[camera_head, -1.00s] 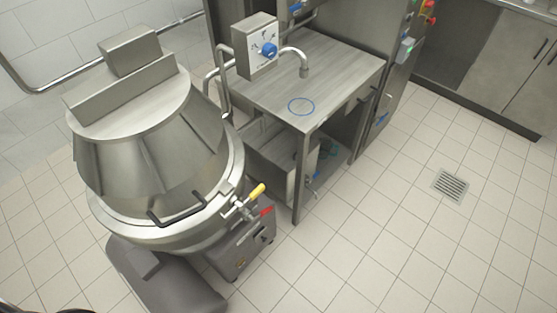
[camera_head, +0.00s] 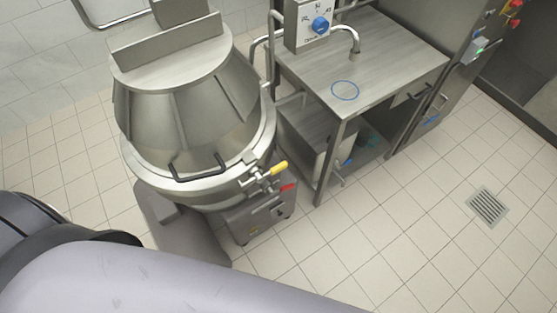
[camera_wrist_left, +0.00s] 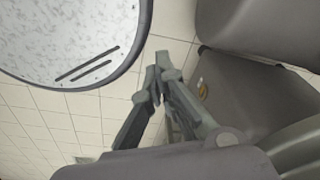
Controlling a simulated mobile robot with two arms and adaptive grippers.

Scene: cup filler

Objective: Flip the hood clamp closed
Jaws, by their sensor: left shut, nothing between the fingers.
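A large steel kettle with a conical hood (camera_head: 190,95) stands at the left of the head view. The hood clamp (camera_head: 262,178) is at the front right of the kettle rim. A lever with a yellow grip (camera_head: 279,168) and one with a red grip (camera_head: 287,187) stick out there to the right. I cannot tell the clamp's exact position. My left gripper (camera_wrist_left: 157,78) is shut and empty in the left wrist view, over floor tiles. It is not visible in the head view, and the clamp is not recognisable in the wrist view. My right gripper is not in view.
A steel table (camera_head: 385,55) with a tap stands right of the kettle. A black handle (camera_head: 198,168) is on the hood's front. Open tiled floor with a drain (camera_head: 487,205) lies at the right. My arm crosses the lower left of the head view.

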